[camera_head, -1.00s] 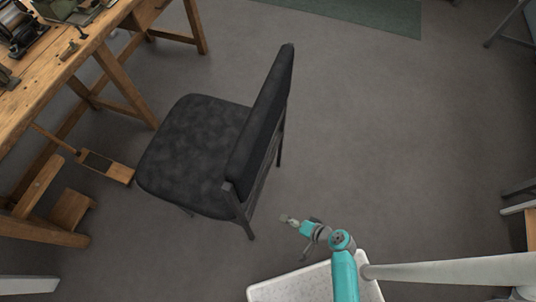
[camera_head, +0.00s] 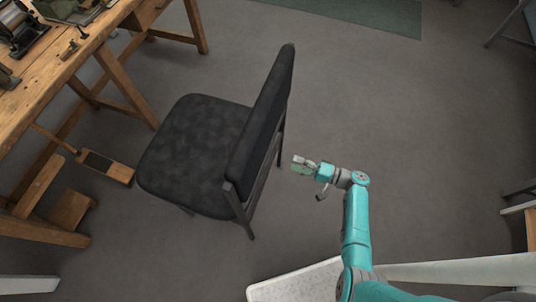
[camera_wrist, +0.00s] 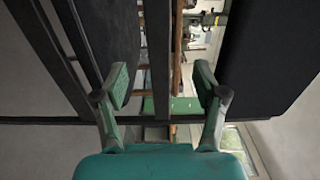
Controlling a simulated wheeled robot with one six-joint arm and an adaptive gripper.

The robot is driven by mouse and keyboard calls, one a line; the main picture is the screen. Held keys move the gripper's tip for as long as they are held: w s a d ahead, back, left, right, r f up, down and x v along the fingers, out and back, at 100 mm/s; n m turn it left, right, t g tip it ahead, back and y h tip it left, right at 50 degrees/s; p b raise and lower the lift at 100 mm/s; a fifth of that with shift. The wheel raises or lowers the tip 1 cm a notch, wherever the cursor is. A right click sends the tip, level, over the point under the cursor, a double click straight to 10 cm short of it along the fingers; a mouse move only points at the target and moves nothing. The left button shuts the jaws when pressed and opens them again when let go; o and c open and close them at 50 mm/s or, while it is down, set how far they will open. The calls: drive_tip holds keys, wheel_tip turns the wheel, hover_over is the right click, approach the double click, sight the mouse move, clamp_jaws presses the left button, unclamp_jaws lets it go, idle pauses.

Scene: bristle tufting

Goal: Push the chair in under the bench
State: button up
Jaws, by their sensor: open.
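The black padded chair (camera_head: 198,152) stands upright on the floor, its seat toward the bench and its backrest (camera_head: 262,120) toward my arm. The wooden bench (camera_head: 62,68) is at the left, and the chair's seat is close to its near side. My gripper (camera_head: 297,165) is open and empty, just right of the chair's back, apart from it in the head view. In the wrist view my open gripper (camera_wrist: 162,90) faces the chair's dark frame bars (camera_wrist: 162,60) and dark back panel (camera_wrist: 268,55). I cannot tell whether the fingers touch the chair.
A pedal board (camera_head: 106,166) and wooden footrest pieces (camera_head: 70,210) lie under the bench, left of the seat. Tools (camera_head: 75,10) stand on the bench top. A green mat (camera_head: 350,12) lies at the back.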

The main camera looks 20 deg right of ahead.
sight(268, 155)
drive_tip(key=x, duration=1.2)
drive_tip(key=shift+w+a, duration=0.1)
drive_tip(key=shift+a, duration=0.1)
clamp_jaws()
